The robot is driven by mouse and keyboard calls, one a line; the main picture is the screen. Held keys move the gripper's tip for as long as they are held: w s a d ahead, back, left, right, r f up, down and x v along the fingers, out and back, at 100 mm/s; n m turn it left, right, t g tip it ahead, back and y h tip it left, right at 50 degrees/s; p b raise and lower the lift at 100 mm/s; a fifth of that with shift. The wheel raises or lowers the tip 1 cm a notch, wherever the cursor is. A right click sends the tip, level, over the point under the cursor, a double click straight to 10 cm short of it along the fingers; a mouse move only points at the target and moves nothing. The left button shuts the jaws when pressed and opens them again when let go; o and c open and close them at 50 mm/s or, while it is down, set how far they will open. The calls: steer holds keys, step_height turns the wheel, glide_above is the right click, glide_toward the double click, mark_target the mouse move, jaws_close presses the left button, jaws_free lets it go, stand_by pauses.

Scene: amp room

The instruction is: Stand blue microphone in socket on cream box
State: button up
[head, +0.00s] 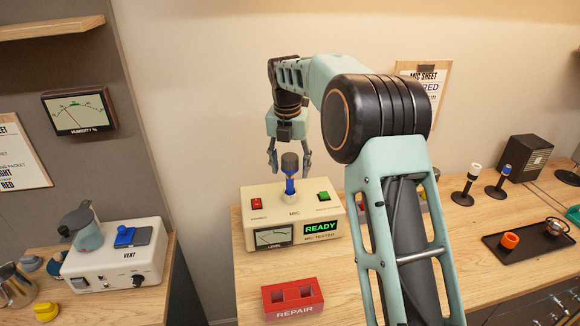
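The blue microphone (290,185) with a dark grey head stands upright at the pale socket (291,198) on top of the cream box (265,221). Its lower end appears to be inside the socket. The box is labelled MIC TESTER, and its display reads READY in green. My gripper (289,164) points down at the microphone from above. Its fingers are spread wide, one on each side of the dark head, and appear apart from it. The exact depth between fingers and microphone is hard to tell.
A red REPAIR block (293,298) lies in front of the box. At right are two small stands (466,188), a dark speaker (525,158) and a dark tray (528,247). A white VENT box (108,262) stands on the left counter, across a gap. My arm hides part of the bench.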

steer(key=r, duration=0.4)
steer(key=s+r, duration=0.1)
steer(key=r, duration=0.7)
steer(key=shift+s+a, duration=0.2)
steer(key=shift+s, duration=0.2)
steer(key=shift+f, duration=0.1)
